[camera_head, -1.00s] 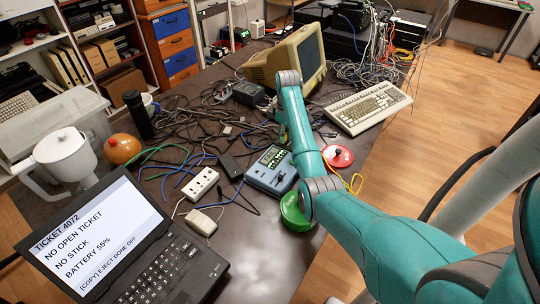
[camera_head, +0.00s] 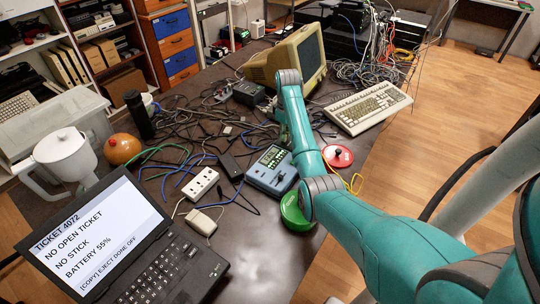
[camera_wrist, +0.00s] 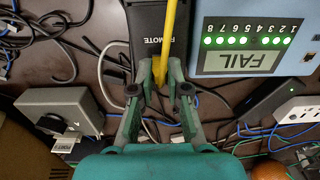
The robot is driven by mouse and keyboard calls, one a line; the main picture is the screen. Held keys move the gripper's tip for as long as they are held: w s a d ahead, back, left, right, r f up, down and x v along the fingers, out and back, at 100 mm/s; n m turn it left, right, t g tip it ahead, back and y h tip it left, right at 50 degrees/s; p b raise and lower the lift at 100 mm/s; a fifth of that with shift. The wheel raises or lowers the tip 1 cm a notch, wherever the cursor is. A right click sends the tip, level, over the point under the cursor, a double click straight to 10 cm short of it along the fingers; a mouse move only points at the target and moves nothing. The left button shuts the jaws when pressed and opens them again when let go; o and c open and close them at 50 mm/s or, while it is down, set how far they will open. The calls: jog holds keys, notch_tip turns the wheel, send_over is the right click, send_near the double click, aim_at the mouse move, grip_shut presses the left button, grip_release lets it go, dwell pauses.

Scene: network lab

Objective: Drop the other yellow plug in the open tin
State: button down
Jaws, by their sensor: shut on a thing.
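In the wrist view my gripper (camera_wrist: 169,75) is shut on a yellow plug or its lead (camera_wrist: 169,32); the yellow piece runs up from between the fingertips, and its held end is mostly hidden. A black box marked REMOTE (camera_wrist: 147,48) lies beneath and beyond the fingers. In the head view my arm hides the gripper. A green round tin (camera_head: 292,213) stands near the table's front edge, partly behind my arm; its inside cannot be made out. A yellow cable (camera_head: 356,184) shows to the right of my arm.
A blue-grey tester (camera_head: 271,171) stands behind the tin and reads FAIL in the wrist view (camera_wrist: 240,60). A red round piece with a black knob (camera_head: 338,156) lies right of my arm. A laptop (camera_head: 160,275), power strip (camera_head: 201,184) and tangled cables surround the left side.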

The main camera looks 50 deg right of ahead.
jog(key=shift+r, duration=2.05)
